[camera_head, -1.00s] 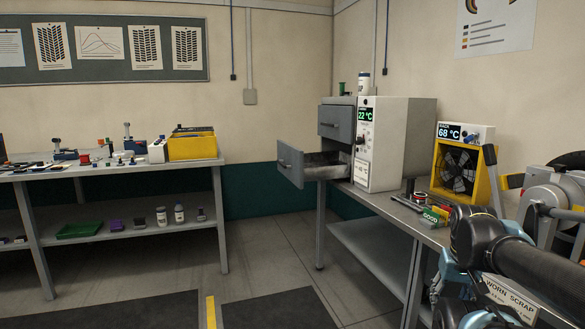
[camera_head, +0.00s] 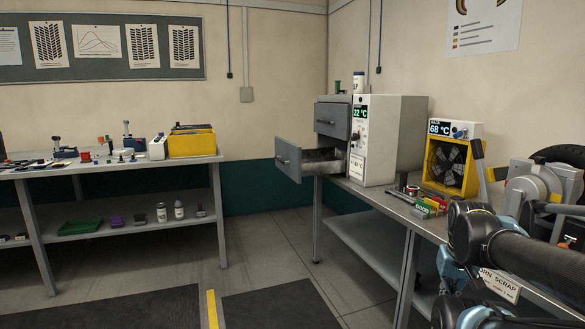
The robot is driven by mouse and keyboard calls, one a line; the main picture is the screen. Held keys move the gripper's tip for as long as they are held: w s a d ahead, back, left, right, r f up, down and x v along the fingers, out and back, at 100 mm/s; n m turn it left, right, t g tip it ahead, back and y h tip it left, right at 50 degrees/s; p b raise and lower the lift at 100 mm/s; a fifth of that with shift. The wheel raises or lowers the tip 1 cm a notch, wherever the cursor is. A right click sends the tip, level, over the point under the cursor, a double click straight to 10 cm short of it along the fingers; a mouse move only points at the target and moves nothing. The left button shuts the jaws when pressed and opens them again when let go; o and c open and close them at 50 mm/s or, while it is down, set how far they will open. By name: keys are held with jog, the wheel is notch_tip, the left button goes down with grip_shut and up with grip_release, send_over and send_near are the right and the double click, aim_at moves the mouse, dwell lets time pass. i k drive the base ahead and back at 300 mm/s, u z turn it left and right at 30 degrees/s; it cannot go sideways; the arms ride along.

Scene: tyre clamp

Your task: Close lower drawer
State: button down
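The lower drawer (camera_head: 289,159) of the grey cabinet stands pulled out to the left, with its handle on the front face. The cabinet (camera_head: 396,130) carries a 22 °C display and sits at the far end of the right bench. My arm shows at the lower right, well apart from the drawer. My gripper's fingers are not visible.
A yellow-framed fan unit (camera_head: 452,163) reading 68 °C stands on the right bench (camera_head: 385,197), near small coloured blocks (camera_head: 430,205). The left bench (camera_head: 195,160) holds a yellow bin (camera_head: 192,143). Open floor (camera_head: 262,252) lies between the benches.

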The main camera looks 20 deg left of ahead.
aim_at(297, 163)
jog(key=k, duration=0.3)
jog(key=z, duration=1.6)
jog(key=k, duration=1.45)
jog(key=u, duration=1.7)
jog(key=i, duration=0.85)
jog(key=u, duration=0.05)
